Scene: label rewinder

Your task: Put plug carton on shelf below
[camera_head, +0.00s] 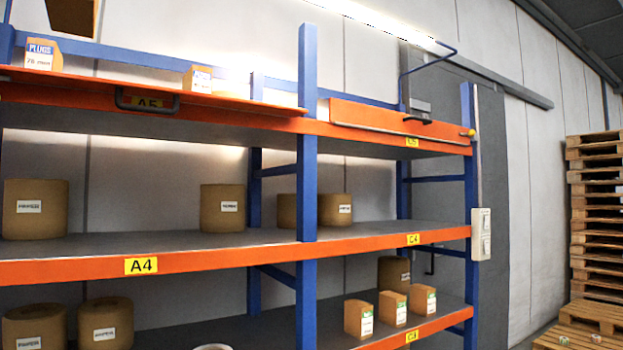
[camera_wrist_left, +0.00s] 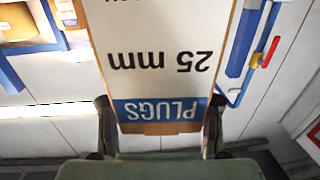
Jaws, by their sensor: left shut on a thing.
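In the left wrist view my left gripper (camera_wrist_left: 159,103) is shut on the plug carton (camera_wrist_left: 160,62), a brown box with a white and blue label reading PLUGS 25 mm, upside down in this view. One finger lies on each side of it. In the head view a brown box-like piece (camera_head: 72,15) is cut off by the top edge; I cannot tell if it is the held carton. Another carton marked PLUGS (camera_head: 43,55) stands on the top level at the left. The shelf below, labelled A4 (camera_head: 141,266), carries brown rolls (camera_head: 36,209). My right gripper is not in view.
A raised orange front panel with a black handle (camera_head: 147,101) edges the top level. A blue post (camera_head: 307,140) divides the bays. Small cartons with green labels (camera_head: 359,318) stand on the lower right shelf. A4 has bare room between its rolls. Pallets (camera_head: 594,215) are stacked at right.

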